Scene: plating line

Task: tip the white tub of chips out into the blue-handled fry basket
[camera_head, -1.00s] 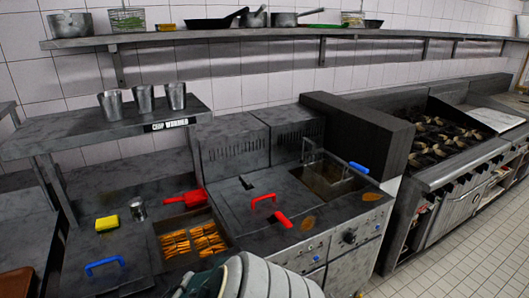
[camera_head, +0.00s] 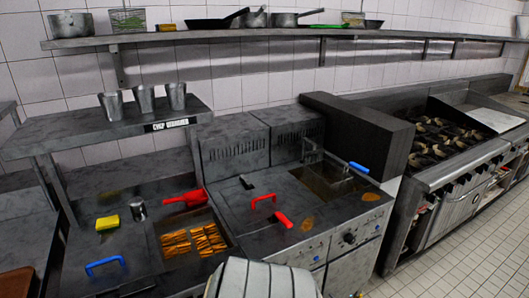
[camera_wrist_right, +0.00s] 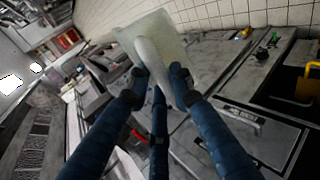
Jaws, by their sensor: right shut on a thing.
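In the right wrist view, my right gripper (camera_wrist_right: 155,82) has its dark blue fingers closed on the rim of a white tub (camera_wrist_right: 158,32), which is held up in front of the camera. Whether chips are in the tub cannot be made out. In the head view, the blue-handled fry basket (camera_head: 358,168) sits in the open fryer well at the right end of the fryer; its wire body is hard to see. My left gripper shows in neither view.
The fryer carries a lid with a red handle (camera_head: 263,200). Metal cups (camera_head: 143,99) stand on the shelf above.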

